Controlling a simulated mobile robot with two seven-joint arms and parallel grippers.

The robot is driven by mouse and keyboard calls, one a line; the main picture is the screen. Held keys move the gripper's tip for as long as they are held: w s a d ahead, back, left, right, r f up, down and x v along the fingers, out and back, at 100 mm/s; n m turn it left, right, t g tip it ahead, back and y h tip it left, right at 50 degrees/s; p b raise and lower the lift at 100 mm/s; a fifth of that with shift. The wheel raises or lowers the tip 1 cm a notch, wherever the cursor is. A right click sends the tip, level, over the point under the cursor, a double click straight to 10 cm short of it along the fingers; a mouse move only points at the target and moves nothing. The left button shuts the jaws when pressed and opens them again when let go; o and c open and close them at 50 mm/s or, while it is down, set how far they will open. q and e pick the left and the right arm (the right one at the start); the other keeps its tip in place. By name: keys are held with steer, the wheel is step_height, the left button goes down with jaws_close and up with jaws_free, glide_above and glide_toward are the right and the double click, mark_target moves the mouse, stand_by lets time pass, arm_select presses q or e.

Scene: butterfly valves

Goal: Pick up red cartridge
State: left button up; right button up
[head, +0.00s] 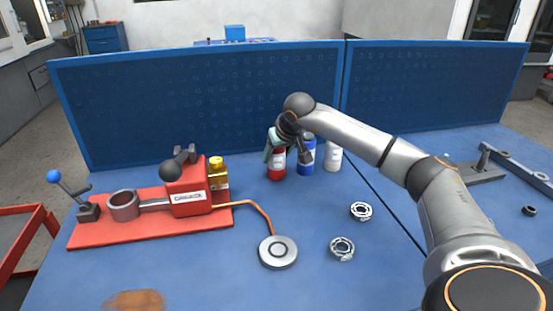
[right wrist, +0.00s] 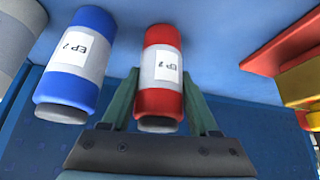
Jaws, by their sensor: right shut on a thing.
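The red cartridge (head: 276,166) stands on the blue bench, left of the blue cartridge (head: 306,158) and the white cartridge (head: 333,157). It has a white label band. My right gripper (head: 277,150) is at its upper part. In the right wrist view the red cartridge (right wrist: 160,80) lies between the two green fingers of the right gripper (right wrist: 162,105), which is shut on it. The blue cartridge (right wrist: 78,65) is close beside the left finger there. I cannot tell whether the red cartridge is lifted off the bench. My left gripper is not in view.
A red grease station (head: 188,197) with a gold cartridge (head: 218,178) stands to the left, its hose running to a round metal disc (head: 278,252). Two bearings (head: 361,211) (head: 342,248) lie in front. Blue pegboard panels (head: 200,100) rise behind the cartridges.

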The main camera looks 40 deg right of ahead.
jaws_close()
steer(key=shift+r, duration=0.1)
